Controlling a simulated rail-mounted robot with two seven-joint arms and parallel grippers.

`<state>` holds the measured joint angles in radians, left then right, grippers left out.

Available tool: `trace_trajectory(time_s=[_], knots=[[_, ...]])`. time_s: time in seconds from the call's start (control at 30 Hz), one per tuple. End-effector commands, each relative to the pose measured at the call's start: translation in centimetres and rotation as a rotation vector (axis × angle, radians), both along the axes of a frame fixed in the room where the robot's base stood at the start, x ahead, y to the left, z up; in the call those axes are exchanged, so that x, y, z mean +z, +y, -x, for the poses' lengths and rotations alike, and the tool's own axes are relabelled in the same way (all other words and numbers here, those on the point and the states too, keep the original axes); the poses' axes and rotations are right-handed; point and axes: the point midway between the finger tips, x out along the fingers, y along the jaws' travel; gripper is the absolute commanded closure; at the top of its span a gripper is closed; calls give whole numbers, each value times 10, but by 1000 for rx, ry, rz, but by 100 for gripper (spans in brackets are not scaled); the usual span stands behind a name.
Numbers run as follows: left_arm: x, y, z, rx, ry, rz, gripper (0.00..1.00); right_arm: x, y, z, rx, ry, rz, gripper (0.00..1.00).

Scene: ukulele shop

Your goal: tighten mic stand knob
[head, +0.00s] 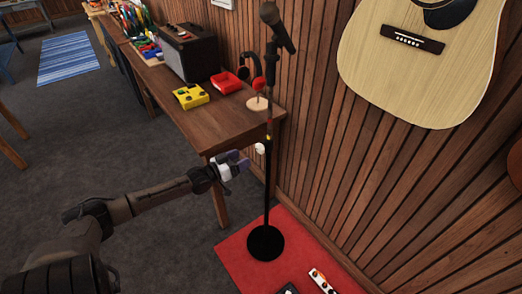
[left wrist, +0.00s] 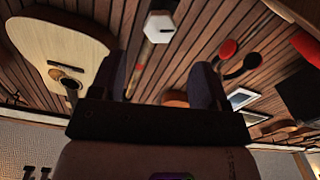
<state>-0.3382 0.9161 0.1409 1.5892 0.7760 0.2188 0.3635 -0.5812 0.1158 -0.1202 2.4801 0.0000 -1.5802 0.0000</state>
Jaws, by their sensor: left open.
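The black mic stand (head: 267,190) stands upright on its round base, with a microphone (head: 270,13) at the top. A pale knob (head: 260,148) sits on the side of its pole. In the left wrist view the knob (left wrist: 160,27) looks white and six-sided, beyond the fingertips and between their lines. My left gripper (head: 239,163) is open and empty, just left of the knob and slightly lower in the head view, apart from it. Its two dark fingers show in the left wrist view (left wrist: 161,68). My right gripper is not in view.
A wooden table (head: 240,120) holds a yellow box (head: 190,96), a red tray (head: 229,83) and a black amplifier (head: 191,53). The stand is on a red mat (head: 232,248) by the slatted wall, where an acoustic guitar (head: 420,80) hangs. Floor left of the mat is clear.

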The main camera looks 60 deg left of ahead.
Motion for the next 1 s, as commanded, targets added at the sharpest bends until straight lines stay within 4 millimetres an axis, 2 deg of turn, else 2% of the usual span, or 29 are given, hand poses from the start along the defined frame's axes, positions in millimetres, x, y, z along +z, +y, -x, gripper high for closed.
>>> trace_trajectory(time_s=[0.2,0.5,0.7,1.0], knots=[[-1,2,-37,1,-3,-2,31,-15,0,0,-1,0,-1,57],[-1,3,-75,0,-1,-2,31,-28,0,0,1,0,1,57],[-1,4,-90,1,0,-2,31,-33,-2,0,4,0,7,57],[0,4,-98,1,1,-2,31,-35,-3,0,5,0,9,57]])
